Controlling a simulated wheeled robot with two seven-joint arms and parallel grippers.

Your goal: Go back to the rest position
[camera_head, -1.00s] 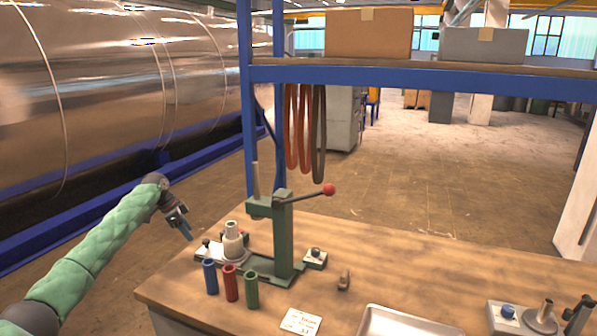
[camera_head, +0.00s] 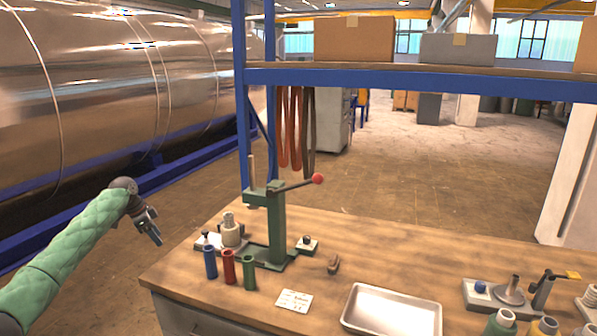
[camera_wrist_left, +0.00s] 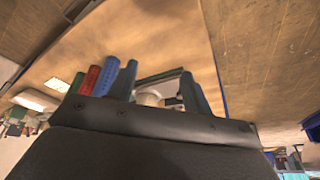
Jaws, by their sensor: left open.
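My left arm in its green quilted sleeve comes in from the left of the head view. Its gripper (camera_head: 150,232) hangs in the air left of the workbench (camera_head: 400,238), over the floor. The gripper is open, with nothing seen between its fingers and clear of everything on the bench. In the left wrist view the two blue-grey fingers (camera_wrist_left: 158,88) rise above the dark palm edge, with the bench beyond. My right gripper is in neither view.
A green lever press (camera_head: 277,230) stands on the bench behind blue, red (camera_head: 229,267) and green tubes. A metal tray (camera_head: 392,312), a card (camera_head: 294,300) and fixtures at right share the top. A blue shelf (camera_head: 420,78) spans above. A large steel tank (camera_head: 110,80) lies left.

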